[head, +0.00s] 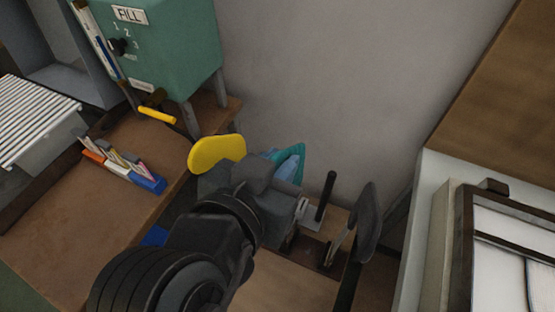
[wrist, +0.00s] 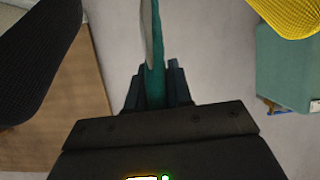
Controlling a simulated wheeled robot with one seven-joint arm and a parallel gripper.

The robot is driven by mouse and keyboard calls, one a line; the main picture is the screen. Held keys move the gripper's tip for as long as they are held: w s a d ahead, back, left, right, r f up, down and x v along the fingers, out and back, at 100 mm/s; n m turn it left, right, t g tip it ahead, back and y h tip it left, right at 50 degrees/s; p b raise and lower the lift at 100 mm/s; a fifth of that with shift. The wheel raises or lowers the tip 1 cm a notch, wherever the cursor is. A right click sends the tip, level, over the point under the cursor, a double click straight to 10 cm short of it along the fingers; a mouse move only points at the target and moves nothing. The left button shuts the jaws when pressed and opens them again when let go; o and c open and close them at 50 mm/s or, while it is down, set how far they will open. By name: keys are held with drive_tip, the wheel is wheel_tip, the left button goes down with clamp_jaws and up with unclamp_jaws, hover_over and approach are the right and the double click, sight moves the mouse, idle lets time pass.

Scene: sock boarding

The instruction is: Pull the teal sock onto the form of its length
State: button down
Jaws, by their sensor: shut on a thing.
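The teal sock (head: 291,152) shows just beyond my wrist in the head view, bent in a loop beside a pale blue patch I cannot identify. In the wrist view the sock (wrist: 154,65) stands edge-on between the fingers of my gripper (wrist: 153,88), which is shut on it. A yellow rounded form (head: 217,152) is left of the sock, and a dark grey form (head: 368,220) is to the right. The wrist view shows the dark form (wrist: 35,50) upper left and the yellow form (wrist: 292,15) upper right. Both look bare and apart from the sock. My arm hides the form bases.
A teal machine (head: 165,45) marked FILL stands back left, with a yellow handle (head: 157,115). A dark upright post (head: 326,196) stands between sock and dark form. A pen tray (head: 122,172) is on the left desk. A framed box (head: 505,245) stands at right. A wall is behind.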

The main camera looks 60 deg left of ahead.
drive_tip(key=shift+f+b, duration=1.2)
drive_tip(key=shift+f, duration=0.7)
drive_tip(key=c, duration=0.9)
unclamp_jaws()
drive_tip(key=shift+c, duration=0.2)
drive_tip(key=shift+s, duration=0.1)
drive_tip(key=v, duration=0.7)
drive_tip(key=shift+s+d, duration=0.2)
drive_tip(key=shift+d, duration=0.05)
drive_tip(key=shift+r, duration=0.15)
